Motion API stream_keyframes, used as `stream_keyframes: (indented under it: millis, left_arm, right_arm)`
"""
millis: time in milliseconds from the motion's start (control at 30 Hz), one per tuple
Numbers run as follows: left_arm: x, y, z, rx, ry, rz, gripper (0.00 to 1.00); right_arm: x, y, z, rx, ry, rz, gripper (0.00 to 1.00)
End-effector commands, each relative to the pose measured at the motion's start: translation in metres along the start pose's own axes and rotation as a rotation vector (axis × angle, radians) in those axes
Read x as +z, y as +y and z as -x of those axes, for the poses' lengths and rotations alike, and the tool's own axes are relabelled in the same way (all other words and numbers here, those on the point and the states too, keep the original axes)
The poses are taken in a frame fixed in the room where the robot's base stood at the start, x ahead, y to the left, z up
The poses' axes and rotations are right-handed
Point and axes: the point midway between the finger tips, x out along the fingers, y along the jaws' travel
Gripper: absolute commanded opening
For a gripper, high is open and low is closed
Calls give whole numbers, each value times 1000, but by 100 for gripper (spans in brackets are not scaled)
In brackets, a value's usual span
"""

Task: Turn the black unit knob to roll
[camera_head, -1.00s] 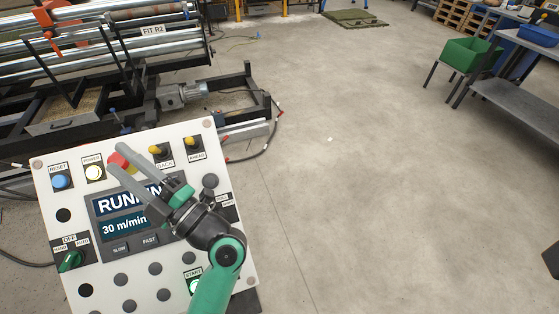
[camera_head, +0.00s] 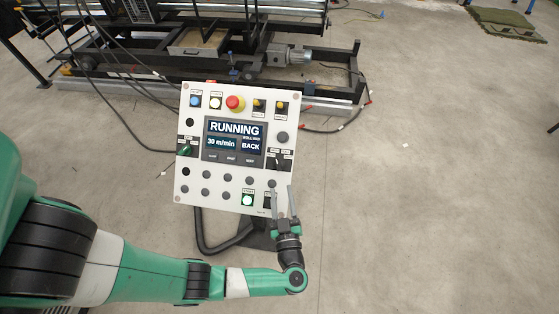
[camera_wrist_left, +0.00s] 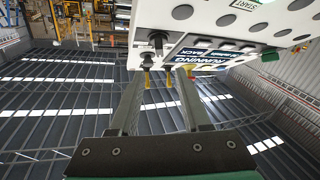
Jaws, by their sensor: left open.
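The white control panel (camera_head: 222,184) stands in the middle of the head view. The black knob (camera_head: 279,161) is at its right side, beside the display; its small labels are too small to read. The display (camera_head: 233,141) reads RUNNING, 30 m/min and BACK. My left gripper (camera_head: 281,190) is open and empty at the panel's lower right, its fingers pointing up toward the black knob and apart from it in the picture. In the left wrist view the two fingers (camera_wrist_left: 158,75) reach toward a black knob (camera_wrist_left: 158,40); I cannot tell the depth gap. My right gripper is not seen.
A green knob (camera_head: 185,150) is on the panel's left, a red stop button (camera_head: 235,103) at the top, and a lit green button (camera_head: 247,200) at the bottom. The machine frame (camera_head: 200,55) stands behind. The floor (camera_head: 430,190) to the right is clear.

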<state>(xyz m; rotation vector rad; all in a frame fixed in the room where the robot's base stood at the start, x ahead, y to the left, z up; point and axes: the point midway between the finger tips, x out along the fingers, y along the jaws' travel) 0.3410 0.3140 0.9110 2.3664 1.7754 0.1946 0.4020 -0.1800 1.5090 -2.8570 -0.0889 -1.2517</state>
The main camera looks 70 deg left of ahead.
Motion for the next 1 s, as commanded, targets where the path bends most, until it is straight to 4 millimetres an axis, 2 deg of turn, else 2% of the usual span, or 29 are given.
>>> stream_keyframes:
  millis: [167, 400, 600, 733, 933, 967, 1000]
  left_arm:
    - [1, -1, -22, -6, 2, 1, 48]
    - [2, -2, -77, -8, 3, 4, 48]
    - [1, -1, -108, -4, 2, 2, 48]
    - [0, 0, -115, -1, 1, 2, 48]
    - [0, 0, -115, 0, 1, 2, 48]
    - [0, 0, -115, 0, 1, 2, 46]
    - [0, 0, -115, -1, 1, 2, 38]
  right_arm:
    - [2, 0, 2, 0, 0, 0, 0]
    - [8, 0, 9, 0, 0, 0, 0]
    - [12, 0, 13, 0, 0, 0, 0]
    - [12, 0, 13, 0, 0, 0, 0]
    - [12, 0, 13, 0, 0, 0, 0]
    - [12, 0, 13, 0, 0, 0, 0]
    - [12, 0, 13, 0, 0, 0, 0]
